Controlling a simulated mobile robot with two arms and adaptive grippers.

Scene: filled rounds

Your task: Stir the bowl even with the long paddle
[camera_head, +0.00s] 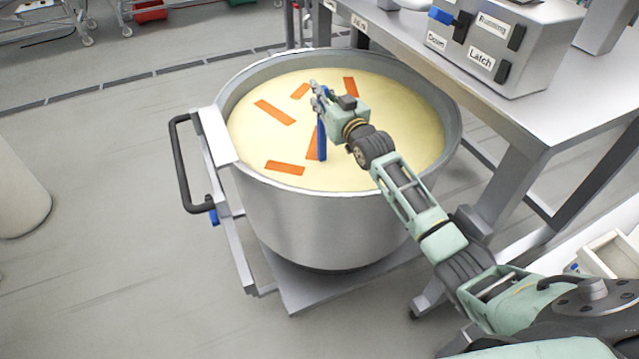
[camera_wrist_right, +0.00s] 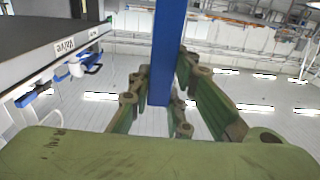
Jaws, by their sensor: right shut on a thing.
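A large steel bowl (camera_head: 300,215) on a wheeled frame holds a pale yellow mass (camera_head: 385,125) with several orange strips (camera_head: 275,112) on its surface. My right gripper (camera_head: 319,97) is over the middle of the bowl, shut on the blue paddle (camera_head: 322,142). The paddle stands roughly upright, its lower end in or at the yellow mass; what lies below the surface is hidden. In the right wrist view the blue shaft (camera_wrist_right: 168,45) passes between the fingers of the right gripper (camera_wrist_right: 160,98). My left gripper is not in view.
A steel table (camera_head: 440,75) stands behind and right of the bowl, with a control box (camera_head: 500,45) labelled "Latch" on it. The bowl's frame has a black handle (camera_head: 180,165) at left. The floor (camera_head: 90,200) to the left is mostly clear.

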